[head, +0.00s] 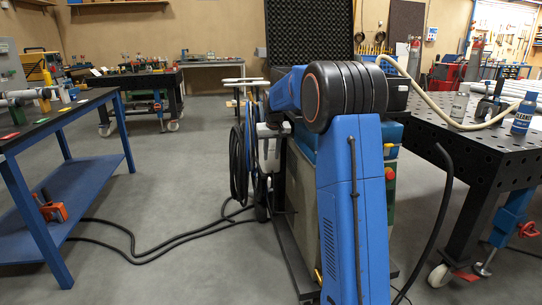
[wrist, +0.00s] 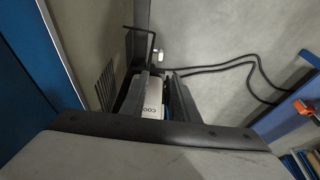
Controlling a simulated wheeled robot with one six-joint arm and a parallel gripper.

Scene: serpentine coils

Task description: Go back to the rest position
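In the wrist view my gripper (wrist: 160,85) has its two dark fingers apart, on either side of a white thing with a blue part and lettering that starts "COO" (wrist: 152,100). The fingers hide most of this thing. I cannot tell whether they press on it or stand clear of it. In the head view my blue arm reaches forward over the machine in the middle and bends down to the left.
The green-grey machine (head: 328,225) stands close ahead, with dark hoses (head: 239,165) hanging at its left. A blue-legged bench (head: 75,203) is at left, a black perforated table (head: 480,145) at right. Cables (head: 150,255) cross the open floor at left.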

